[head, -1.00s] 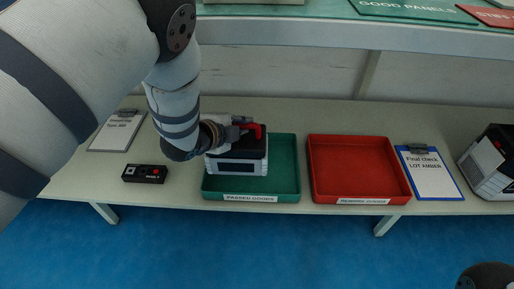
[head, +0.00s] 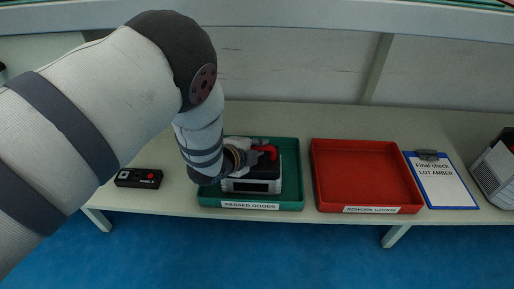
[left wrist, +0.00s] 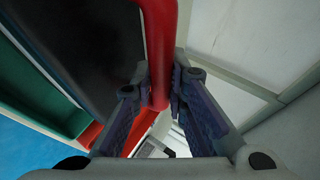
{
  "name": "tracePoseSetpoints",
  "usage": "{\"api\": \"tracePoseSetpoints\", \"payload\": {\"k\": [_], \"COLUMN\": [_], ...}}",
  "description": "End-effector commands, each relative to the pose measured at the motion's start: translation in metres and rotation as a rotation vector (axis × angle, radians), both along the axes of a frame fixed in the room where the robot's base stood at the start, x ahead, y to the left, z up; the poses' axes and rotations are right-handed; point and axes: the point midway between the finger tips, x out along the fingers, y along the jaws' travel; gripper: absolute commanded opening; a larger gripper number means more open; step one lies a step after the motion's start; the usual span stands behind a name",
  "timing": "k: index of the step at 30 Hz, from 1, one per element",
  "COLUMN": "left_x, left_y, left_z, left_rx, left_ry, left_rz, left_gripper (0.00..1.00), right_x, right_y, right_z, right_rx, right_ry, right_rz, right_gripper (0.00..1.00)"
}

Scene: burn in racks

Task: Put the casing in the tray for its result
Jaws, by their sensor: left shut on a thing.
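The casing (head: 252,186) is a light grey and black box with a red handle (head: 270,152). It is inside the outline of the green tray (head: 292,190) labelled PASSED GOODS; I cannot tell for sure whether it rests on the tray floor. My left gripper (head: 262,157) is shut on the red handle. In the left wrist view the fingers (left wrist: 160,88) close on the red handle bar (left wrist: 160,45), beside the casing's dark top (left wrist: 85,45). My right gripper is not in view.
A red tray (head: 365,177) labelled REWORK GOODS stands empty to the right. Beyond it are a clipboard (head: 442,183) reading Final check LOT AMBER and another grey and black box (head: 497,172).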

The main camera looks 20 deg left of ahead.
Motion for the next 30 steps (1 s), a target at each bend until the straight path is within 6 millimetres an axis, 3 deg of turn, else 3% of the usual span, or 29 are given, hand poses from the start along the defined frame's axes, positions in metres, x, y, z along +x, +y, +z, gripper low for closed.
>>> {"api": "tracePoseSetpoints", "payload": {"k": [2, 3, 5, 6, 17, 30], "left_x": [0.001, 0.000, 0.000, 0.000, -0.004, -0.087], "left_y": [0.000, 0.000, 0.000, 0.000, 0.001, 0.018], "left_z": [-0.001, -0.002, -0.002, -0.002, 0.005, 0.058], "left_rx": [0.000, 0.000, 0.000, 0.000, 0.001, 0.000], "left_ry": [-0.004, 0.000, 0.000, 0.000, 0.001, -0.001], "left_rz": [0.000, 0.000, 0.000, 0.000, 0.001, 0.001], "left_gripper": [0.00, 0.18, 0.32, 0.34, 0.34, 0.34], "right_x": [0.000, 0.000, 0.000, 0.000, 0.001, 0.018], "right_y": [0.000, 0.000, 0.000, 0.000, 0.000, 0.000], "right_z": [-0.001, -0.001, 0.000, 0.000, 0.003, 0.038], "right_rx": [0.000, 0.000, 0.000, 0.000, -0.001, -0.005], "right_ry": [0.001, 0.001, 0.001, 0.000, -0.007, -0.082], "right_rz": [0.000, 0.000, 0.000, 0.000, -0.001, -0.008], "right_gripper": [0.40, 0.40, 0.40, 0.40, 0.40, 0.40]}}
